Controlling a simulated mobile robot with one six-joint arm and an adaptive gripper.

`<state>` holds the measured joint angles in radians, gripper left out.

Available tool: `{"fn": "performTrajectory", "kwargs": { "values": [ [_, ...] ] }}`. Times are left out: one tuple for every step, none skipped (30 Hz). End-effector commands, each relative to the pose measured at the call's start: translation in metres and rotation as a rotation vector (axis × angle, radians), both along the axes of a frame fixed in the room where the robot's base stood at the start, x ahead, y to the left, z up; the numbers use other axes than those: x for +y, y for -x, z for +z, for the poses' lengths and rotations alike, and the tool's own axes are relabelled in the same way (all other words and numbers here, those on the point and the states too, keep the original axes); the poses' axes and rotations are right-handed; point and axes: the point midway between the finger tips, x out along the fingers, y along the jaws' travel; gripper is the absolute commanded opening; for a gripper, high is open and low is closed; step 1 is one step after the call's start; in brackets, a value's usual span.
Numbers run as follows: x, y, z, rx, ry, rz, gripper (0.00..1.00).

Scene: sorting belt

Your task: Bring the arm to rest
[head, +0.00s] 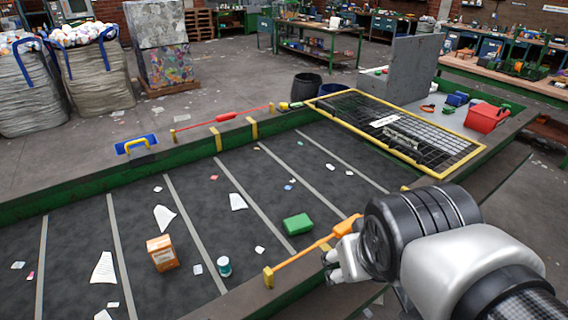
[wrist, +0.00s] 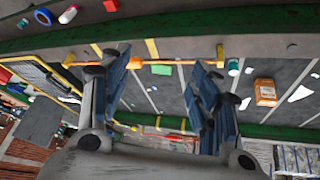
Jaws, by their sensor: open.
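My gripper (head: 342,262) is at the lower right in the head view, above the near edge of the sorting belt (head: 150,285). In the wrist view my gripper (wrist: 155,68) has its two fingers spread wide with nothing between them. Past the fingers lie the belt and a green block (wrist: 161,69). The green block (head: 298,224) also shows in the head view, to the left of the gripper and apart from it. An orange box (head: 162,253) and a small teal-and-white can (head: 224,266) stand on the belt further left.
An orange pull cord (head: 298,258) runs along the near belt rail, close to the gripper. A yellow-framed grid (head: 400,132) lies at the belt's right end, with a red bin (head: 487,117) beyond. Paper scraps dot the belt. Large bags (head: 95,72) stand at the back left.

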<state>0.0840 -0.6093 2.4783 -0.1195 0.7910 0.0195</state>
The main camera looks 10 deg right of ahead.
Motion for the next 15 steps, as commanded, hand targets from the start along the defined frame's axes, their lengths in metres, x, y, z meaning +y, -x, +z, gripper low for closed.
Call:
{"fn": "performTrajectory", "kwargs": {
  "values": [
    [0.015, 0.017, -0.003, 0.014, -0.031, 0.022, 0.57],
    [0.022, 0.026, -0.005, 0.027, -0.050, 0.031, 0.57],
    [0.030, 0.036, -0.008, 0.041, -0.071, 0.041, 0.57],
    [0.034, 0.042, -0.010, 0.050, -0.082, 0.049, 0.57],
    [0.038, 0.047, -0.011, 0.058, -0.092, 0.054, 0.57],
    [0.041, 0.051, -0.012, 0.064, -0.101, 0.059, 0.57],
    [0.042, 0.053, -0.013, 0.068, -0.105, 0.061, 0.57],
    [0.043, 0.054, -0.013, 0.070, -0.107, 0.063, 0.57],
    [0.043, 0.055, -0.013, 0.072, -0.108, 0.063, 0.57],
    [0.043, 0.055, -0.013, 0.072, -0.108, 0.062, 0.57],
    [0.043, 0.055, -0.013, 0.073, -0.108, 0.062, 0.57],
    [0.043, 0.055, -0.013, 0.072, -0.107, 0.062, 0.57],
    [0.043, 0.054, -0.013, 0.072, -0.107, 0.062, 0.57],
    [0.043, 0.054, -0.013, 0.072, -0.107, 0.062, 0.57],
    [0.043, 0.054, -0.013, 0.072, -0.108, 0.061, 0.57]
  ]
}}
